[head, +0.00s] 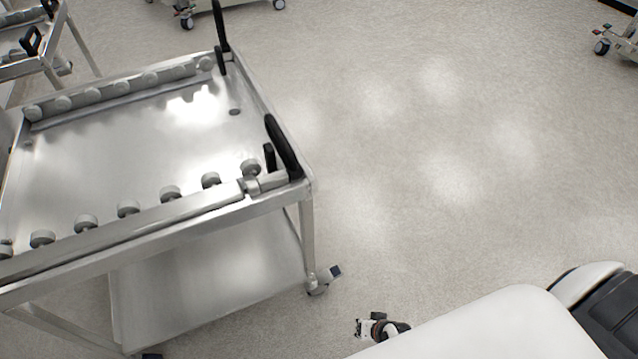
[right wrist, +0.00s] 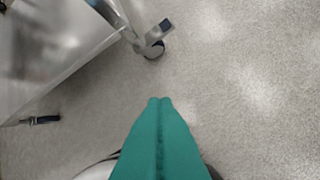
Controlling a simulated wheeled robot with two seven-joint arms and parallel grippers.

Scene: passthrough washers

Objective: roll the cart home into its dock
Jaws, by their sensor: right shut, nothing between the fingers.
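A steel cart (head: 275,203) with a roller-lined top tray stands on the left of the head view. Two black upright handles rise from its right end, a far one (head: 220,30) and a near one (head: 283,150). Its near right leg ends in a caster with a dark blue pedal (head: 335,271). In the right wrist view this caster (right wrist: 153,48) is at the top, beyond my fingertips. My right gripper (right wrist: 160,100) has teal fingers shut together, empty and apart from the cart. My left gripper is out of view. I cannot identify the dock.
A similar steel cart (head: 38,68) is at the upper left. Parts of other wheeled units stand at the top (head: 230,5) and top right (head: 620,40). The pale speckled floor (head: 450,150) right of the cart is clear. A small dark-and-white fitting lies low in the head view.

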